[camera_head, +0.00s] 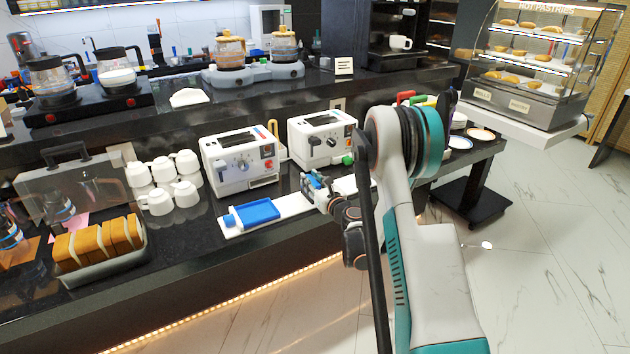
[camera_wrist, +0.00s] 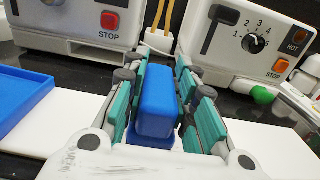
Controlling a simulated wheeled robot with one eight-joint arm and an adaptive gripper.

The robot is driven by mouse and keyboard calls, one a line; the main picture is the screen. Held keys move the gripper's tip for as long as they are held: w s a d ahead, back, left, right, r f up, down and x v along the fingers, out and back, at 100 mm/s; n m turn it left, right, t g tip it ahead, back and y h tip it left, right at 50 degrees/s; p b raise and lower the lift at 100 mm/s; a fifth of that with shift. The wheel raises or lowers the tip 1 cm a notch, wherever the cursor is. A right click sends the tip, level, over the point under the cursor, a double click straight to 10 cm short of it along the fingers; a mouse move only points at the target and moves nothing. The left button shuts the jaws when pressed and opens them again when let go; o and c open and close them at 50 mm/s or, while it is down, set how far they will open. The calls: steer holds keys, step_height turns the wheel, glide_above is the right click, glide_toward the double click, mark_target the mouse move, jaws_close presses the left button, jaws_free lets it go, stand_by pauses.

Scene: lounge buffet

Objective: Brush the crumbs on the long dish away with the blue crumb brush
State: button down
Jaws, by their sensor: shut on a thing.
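The long dish (camera_head: 291,207) is a narrow white slab on the dark counter, and it also shows in the wrist view (camera_wrist: 78,112). My gripper (camera_head: 318,184) is over its right part. In the wrist view my gripper (camera_wrist: 165,95) is shut on the blue crumb brush (camera_wrist: 156,103), whose blue block sits between the teal fingers. The brush's lower end is hidden, so I cannot tell whether it touches the dish. I cannot make out any crumbs. A shallow blue tray (camera_head: 257,212) with a handle lies on the left part of the dish.
Two white toasters (camera_head: 240,162) (camera_head: 322,139) stand close behind the dish. White cups (camera_head: 157,202) and a bread tray (camera_head: 105,266) are to the left. A green-tipped thing (camera_wrist: 262,95) lies right of my gripper. The counter's front edge is close.

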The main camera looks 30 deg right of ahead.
steer(key=shift+s+a, duration=0.1)
steer(key=shift+a, duration=3.45)
steer(key=shift+w+d, duration=0.15)
steer(key=shift+d, duration=3.7)
steer(key=shift+w+d, duration=0.1)
steer(key=shift+d, duration=3.7)
steer(key=shift+a+r, duration=0.1)
steer(key=shift+a, duration=1.85)
steer(key=shift+s+a, duration=0.15)
steer(key=shift+a, duration=2.75)
steer(key=shift+s+a, duration=0.1)
steer(key=shift+a, duration=2.75)
steer(key=shift+d+f, duration=0.2)
steer(key=shift+d, duration=1.8)
steer(key=shift+w+d+r, duration=0.1)
steer(key=shift+d, duration=1.9)
steer(key=shift+w+d+r, duration=0.1)
steer(key=shift+d, duration=1.85)
